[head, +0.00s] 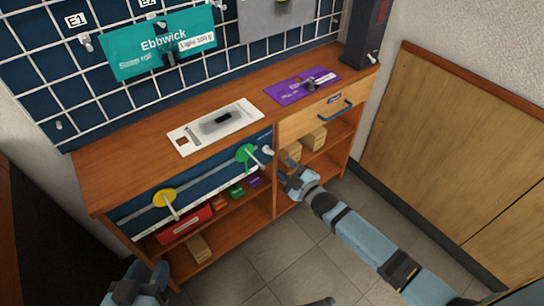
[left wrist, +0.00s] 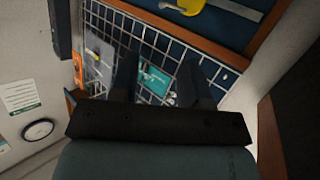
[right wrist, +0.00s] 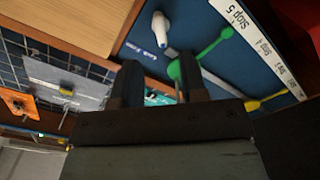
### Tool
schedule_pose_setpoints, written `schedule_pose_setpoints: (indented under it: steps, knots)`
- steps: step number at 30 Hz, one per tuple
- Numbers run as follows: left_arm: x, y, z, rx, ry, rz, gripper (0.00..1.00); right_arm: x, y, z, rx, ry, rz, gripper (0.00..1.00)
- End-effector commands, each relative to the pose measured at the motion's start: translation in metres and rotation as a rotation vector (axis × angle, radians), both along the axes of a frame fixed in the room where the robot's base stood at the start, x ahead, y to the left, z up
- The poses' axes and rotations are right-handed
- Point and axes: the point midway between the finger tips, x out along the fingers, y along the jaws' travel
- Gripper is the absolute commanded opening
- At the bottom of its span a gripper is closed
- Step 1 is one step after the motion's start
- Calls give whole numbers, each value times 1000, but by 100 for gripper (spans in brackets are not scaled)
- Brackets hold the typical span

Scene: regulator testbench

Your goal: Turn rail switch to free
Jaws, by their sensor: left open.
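A blue front panel (head: 205,172) on the bench carries a yellow dial (head: 163,197), a green dial (head: 245,153) and a white knob (head: 267,151) at its right end. Which one is the rail switch cannot be told; the lettering by the knob is too small. In the right wrist view, the white knob (right wrist: 160,27) and green dial (right wrist: 205,52) lie beyond my fingers. My right gripper (head: 288,168) is open and empty, just right of the knob, apart from it. My left gripper (head: 145,280) is open at the lower left; its fingers show in the left wrist view (left wrist: 158,85).
The bench top (head: 130,165) holds a white plate with a dark device (head: 215,125) and a purple card (head: 302,86). A drawer handle (head: 335,112) juts out above my right gripper. Shelves hold a red box (head: 185,224) and small cartons (head: 315,138). The floor in front is clear.

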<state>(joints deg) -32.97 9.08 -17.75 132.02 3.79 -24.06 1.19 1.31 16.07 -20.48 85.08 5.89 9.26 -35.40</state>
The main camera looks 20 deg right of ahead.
Motion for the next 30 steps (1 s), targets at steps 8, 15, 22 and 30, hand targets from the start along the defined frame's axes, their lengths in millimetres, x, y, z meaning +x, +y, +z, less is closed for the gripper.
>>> schedule_pose_setpoints:
  steps: [8,15,22,30]
  knots:
    - [7,-11,21,-66,-107,-19,43,50,18,-1,0,-1,0,39]
    - [8,-14,33,-95,-151,-23,43,66,25,-1,1,3,1,39]
    - [9,-16,37,-98,-161,-27,43,67,25,0,0,2,1,39]
    - [10,-16,37,-96,-163,-27,43,67,25,0,0,2,0,0]
